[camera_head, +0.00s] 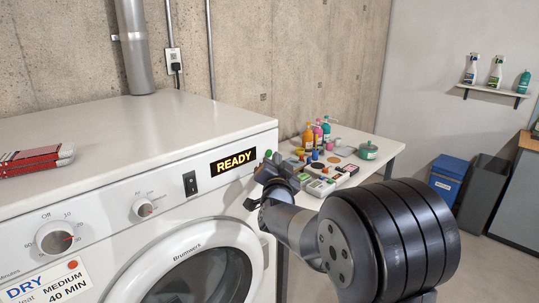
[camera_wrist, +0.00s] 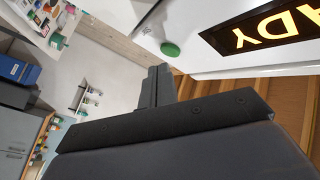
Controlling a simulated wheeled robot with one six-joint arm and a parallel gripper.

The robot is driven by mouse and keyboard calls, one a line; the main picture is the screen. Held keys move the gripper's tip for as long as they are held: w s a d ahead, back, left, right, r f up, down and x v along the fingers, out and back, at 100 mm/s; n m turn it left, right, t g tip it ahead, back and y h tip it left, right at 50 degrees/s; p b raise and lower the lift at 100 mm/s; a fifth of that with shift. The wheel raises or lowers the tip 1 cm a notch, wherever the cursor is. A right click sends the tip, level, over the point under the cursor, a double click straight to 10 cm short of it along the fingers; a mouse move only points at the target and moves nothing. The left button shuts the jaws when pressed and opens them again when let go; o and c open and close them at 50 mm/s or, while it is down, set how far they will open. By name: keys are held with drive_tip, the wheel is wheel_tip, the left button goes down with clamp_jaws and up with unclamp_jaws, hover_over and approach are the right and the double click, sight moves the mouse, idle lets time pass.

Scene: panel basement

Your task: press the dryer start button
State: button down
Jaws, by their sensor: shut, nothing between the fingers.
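The dryer (camera_head: 120,150) is white, with a lit READY display (camera_head: 233,162) on its panel. A round green button (camera_head: 268,153) sits at the panel's right end, just right of the display. It shows clearly in the wrist view (camera_wrist: 170,50), beside the tilted display (camera_wrist: 262,28). My gripper (camera_head: 266,174) is shut and empty, in front of the panel's right end and just below the button in the head view. In the wrist view its fingertips (camera_wrist: 158,72) appear just below the green button; I cannot tell whether they touch the panel.
A black rocker switch (camera_head: 190,183) and two knobs, a timer knob (camera_head: 54,238) and a smaller knob (camera_head: 143,208), are further left on the panel. A card (camera_head: 48,286) reads DRY, MEDIUM, 40 MIN. A table (camera_head: 385,150) crowded with bottles and small items stands right of the dryer.

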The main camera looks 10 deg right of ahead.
drive_tip(key=shift+w+a, duration=0.2)
drive_tip(key=shift+w, duration=0.1)
